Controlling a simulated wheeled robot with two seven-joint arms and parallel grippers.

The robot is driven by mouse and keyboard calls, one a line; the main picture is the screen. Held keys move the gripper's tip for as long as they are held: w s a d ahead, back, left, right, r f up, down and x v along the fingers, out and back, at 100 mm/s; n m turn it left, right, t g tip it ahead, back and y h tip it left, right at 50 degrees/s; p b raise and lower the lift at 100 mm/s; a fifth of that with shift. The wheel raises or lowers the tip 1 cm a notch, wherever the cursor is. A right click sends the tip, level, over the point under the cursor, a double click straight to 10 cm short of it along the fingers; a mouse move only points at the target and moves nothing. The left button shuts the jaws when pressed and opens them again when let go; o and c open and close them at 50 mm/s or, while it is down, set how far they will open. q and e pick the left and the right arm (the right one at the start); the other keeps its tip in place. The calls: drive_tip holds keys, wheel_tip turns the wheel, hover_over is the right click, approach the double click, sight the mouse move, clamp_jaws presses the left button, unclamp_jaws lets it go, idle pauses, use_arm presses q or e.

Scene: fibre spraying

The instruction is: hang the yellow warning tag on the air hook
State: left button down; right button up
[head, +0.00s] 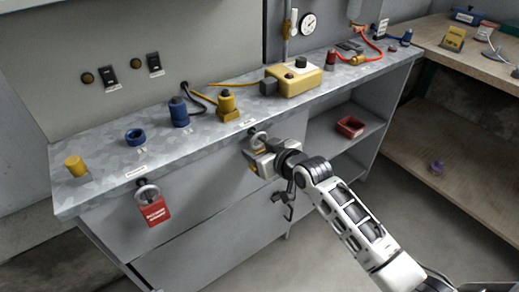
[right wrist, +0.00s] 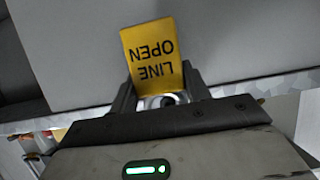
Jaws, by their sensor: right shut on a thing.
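The yellow tag (right wrist: 152,55), lettered "LINE OPEN" and upside down in the right wrist view, is between the fingers of my right gripper (right wrist: 158,90), which is shut on it. In the head view my right gripper (head: 258,158) is at the bench front, just below a round grey hook (head: 258,138) under a small label on the bench edge. The tag is mostly hidden there by the gripper. A pale round part (right wrist: 160,102) shows between the fingers; I cannot tell whether the tag is around the hook. My left gripper is not in view.
A red tag (head: 153,212) hangs from another round hook (head: 146,193) on the left of the bench front. The grey benchtop (head: 104,176) holds a yellow box (head: 295,81), blue and yellow fittings and hoses. A red bin (head: 350,126) sits on the open shelf.

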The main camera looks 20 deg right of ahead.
drive_tip(key=o, duration=1.1)
drive_tip(key=p+v, duration=0.1)
drive_tip(key=v, duration=1.5)
drive_tip(key=s+a+f, duration=0.2)
drive_tip(key=s+f, duration=0.2)
drive_tip(key=f, duration=0.1)
drive_tip(key=s+a+f+m+g+h, duration=0.1)
drive_tip(key=s+a+f, duration=0.1)
drive_tip(key=s+f, duration=0.2)
drive_tip(key=s+a+f+g, duration=0.1)
drive_tip(key=s+f, duration=0.3)
drive_tip(key=f, duration=0.1)
drive_tip(key=shift+s+a+f, duration=0.3)
drive_tip(key=shift+a, duration=0.1)
